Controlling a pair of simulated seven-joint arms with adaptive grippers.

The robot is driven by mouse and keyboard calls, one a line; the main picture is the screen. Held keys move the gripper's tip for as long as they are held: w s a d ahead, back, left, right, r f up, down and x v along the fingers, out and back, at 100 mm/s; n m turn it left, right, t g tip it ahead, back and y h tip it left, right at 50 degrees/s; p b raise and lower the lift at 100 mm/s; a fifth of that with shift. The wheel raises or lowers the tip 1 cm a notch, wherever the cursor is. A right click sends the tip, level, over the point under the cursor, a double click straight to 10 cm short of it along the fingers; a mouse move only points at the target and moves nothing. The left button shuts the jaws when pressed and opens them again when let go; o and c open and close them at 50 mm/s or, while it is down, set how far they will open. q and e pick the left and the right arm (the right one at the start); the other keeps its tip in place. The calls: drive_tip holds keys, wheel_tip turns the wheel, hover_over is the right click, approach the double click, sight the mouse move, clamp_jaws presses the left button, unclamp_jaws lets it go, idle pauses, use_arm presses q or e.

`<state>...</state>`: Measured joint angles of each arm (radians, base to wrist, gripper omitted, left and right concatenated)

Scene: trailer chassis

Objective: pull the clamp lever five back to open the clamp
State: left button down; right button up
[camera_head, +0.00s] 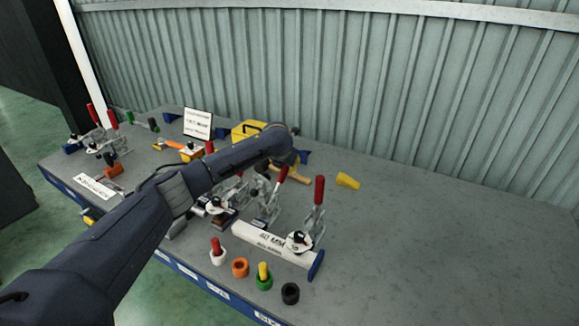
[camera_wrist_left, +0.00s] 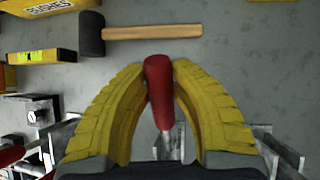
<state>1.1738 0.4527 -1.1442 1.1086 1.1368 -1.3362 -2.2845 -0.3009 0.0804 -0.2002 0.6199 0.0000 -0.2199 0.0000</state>
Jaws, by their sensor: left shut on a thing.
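In the left wrist view the two yellow fingers of my left gripper (camera_wrist_left: 160,72) are shut on a red-handled clamp lever (camera_wrist_left: 158,80), one on each side of its grip. The lever's metal shank shows below the grip between the fingers. In the head view my left arm reaches across the bench, and its wrist hides most of the gripper. A red clamp handle (camera_head: 282,174) shows just below the wrist, and another clamp with an upright red handle (camera_head: 319,190) stands to its right. I cannot read any clamp number. My right gripper is not in view.
A white chassis beam (camera_head: 270,243) lies in front of the clamps. Several coloured rings and pegs, including an orange ring (camera_head: 240,267), stand near the front edge. A mallet (camera_wrist_left: 150,33) lies beyond the held lever. The bench's right side is clear; a ribbed wall stands behind.

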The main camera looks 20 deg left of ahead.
use_arm(q)
drive_tip(key=shift+f, duration=0.1)
drive_tip(key=c, duration=1.1)
unclamp_jaws()
drive_tip(key=shift+c, duration=0.2)
drive_tip(key=v, duration=1.2)
